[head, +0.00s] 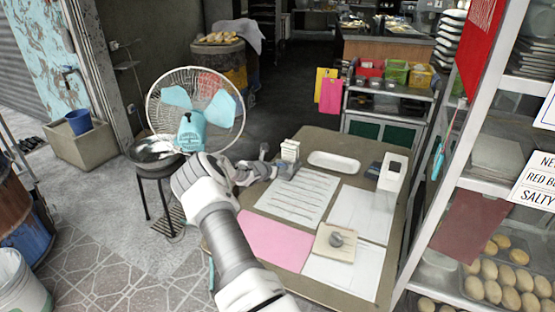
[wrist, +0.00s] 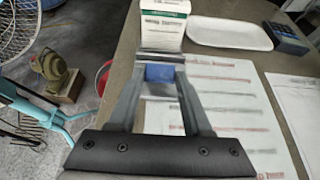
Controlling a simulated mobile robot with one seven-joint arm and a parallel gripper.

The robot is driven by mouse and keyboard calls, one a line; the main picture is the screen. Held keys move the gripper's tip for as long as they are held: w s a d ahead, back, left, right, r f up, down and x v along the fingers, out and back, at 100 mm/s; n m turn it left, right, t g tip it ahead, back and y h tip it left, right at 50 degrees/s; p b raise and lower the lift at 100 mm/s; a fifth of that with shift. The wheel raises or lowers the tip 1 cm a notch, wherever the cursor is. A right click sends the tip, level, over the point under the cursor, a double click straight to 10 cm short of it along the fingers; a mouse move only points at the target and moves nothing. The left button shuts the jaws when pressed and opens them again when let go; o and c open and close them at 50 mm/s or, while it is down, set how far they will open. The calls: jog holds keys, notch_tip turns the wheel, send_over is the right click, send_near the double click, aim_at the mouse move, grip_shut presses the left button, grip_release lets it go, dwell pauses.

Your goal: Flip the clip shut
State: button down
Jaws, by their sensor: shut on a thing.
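My gripper (wrist: 159,75) reaches over the left part of the table, with its fingers closing in on a small blue piece (wrist: 158,74). The blue piece sits at the top left of a printed sheet, and a grey metallic strip (wrist: 162,58) lies just beyond it. The blue piece and strip appear to be the clip, but its hinge and exact angle are not clear. The printed sheet (head: 297,195) also shows in the wrist view (wrist: 220,105). In the head view my gripper (head: 262,165) hides most of the clip area.
A white and green box (wrist: 163,25) stands just beyond the fingertips. A white tray (head: 334,161) lies to its right. A pink sheet (head: 272,240) and a block with a grey knob (head: 335,243) lie nearer. A fan (head: 196,110) stands left of the table (head: 365,150).

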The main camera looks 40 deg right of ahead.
jog(key=shift+d+r+p, duration=0.1)
jog(key=shift+r+p, duration=0.15)
jog(key=shift+p, duration=0.95)
jog(key=shift+f+g+y+p, duration=0.2)
jog(key=shift+g+y+p, duration=0.1)
jog(key=shift+p, duration=0.15)
jog(key=shift+c, duration=1.6)
grip_release()
jog(key=shift+r, duration=0.15)
jog(key=shift+a+r, duration=0.25)
jog(key=shift+a, duration=0.3)
jog(key=b+v, duration=0.1)
jog(key=v, duration=1.5)
jog(key=shift+s+b, duration=0.3)
jog(key=shift+d, duration=0.1)
